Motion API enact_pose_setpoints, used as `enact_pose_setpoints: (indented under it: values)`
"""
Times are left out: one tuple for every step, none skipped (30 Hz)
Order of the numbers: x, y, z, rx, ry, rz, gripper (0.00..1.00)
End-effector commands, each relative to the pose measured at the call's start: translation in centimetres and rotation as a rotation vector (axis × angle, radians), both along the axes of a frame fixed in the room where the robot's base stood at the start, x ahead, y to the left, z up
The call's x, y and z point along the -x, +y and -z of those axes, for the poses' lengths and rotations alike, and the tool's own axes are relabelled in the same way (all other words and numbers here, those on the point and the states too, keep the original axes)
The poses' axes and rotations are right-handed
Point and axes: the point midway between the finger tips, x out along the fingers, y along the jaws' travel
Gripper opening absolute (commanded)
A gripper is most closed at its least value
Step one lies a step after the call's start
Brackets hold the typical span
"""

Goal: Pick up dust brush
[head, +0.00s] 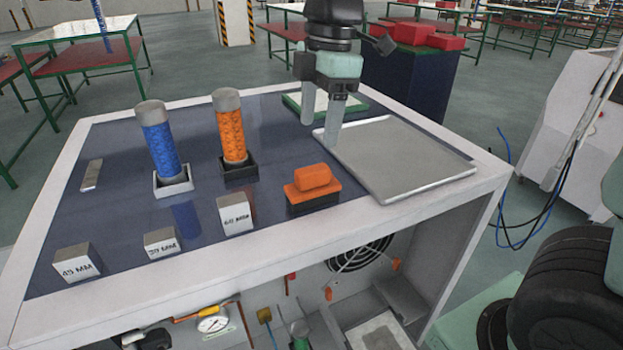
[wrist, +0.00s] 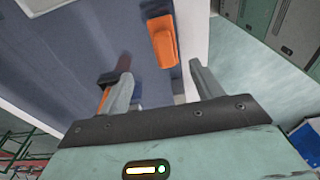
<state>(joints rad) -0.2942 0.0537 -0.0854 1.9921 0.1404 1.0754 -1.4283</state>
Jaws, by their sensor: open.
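The dust brush (head: 313,186) has an orange handle block and a dark base. It rests on the blue table top near the front edge, left of the metal tray. It also shows in the wrist view as an orange block (wrist: 163,45), lying beyond and between the fingers. My gripper (head: 320,132) is open and empty, pointing down above the table, behind the brush and higher than it. Its two fingers also show in the wrist view (wrist: 160,85), spread apart with the brush outside their grasp.
A metal tray (head: 395,160) lies right of the brush. An orange cylinder (head: 229,128) and a blue cylinder (head: 157,140) stand upright in holders to the left. Several labelled blocks, such as the 60 MM block (head: 236,214), line the front. The table's white rim (head: 250,236) runs close to the brush.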

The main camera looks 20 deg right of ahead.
Motion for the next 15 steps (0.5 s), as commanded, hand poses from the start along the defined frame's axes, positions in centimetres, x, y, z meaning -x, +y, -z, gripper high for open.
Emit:
enact_pose_setpoints:
  values:
    - [0.1,0.1,0.9,0.002,0.007,-0.001,0.65]
    - [0.2,0.2,1.5,0.002,0.006,0.000,0.65]
    - [0.1,0.3,2.3,0.002,0.006,0.000,0.65]
    - [0.1,0.4,2.9,0.002,0.007,0.000,0.65]
    - [0.2,0.4,3.5,0.003,0.007,0.000,0.65]
    - [0.1,0.5,4.1,0.002,0.004,0.000,0.65]
    - [0.1,0.6,4.6,0.002,0.005,-0.001,0.65]
    - [0.1,0.7,5.0,0.001,0.005,-0.001,0.65]
    - [0.1,0.7,5.4,0.001,0.003,0.000,0.65]
    - [0.1,0.8,5.6,0.001,0.002,0.000,0.65]
    - [0.1,0.8,5.8,0.001,0.002,0.000,0.65]
    - [0.1,0.8,6.1,0.001,0.002,0.001,0.65]
    - [0.1,0.8,6.2,0.001,0.001,0.001,0.65]
    - [0.1,0.8,6.4,0.001,0.002,0.001,0.65]
    - [0.2,0.9,6.6,0.002,0.003,0.001,0.65]
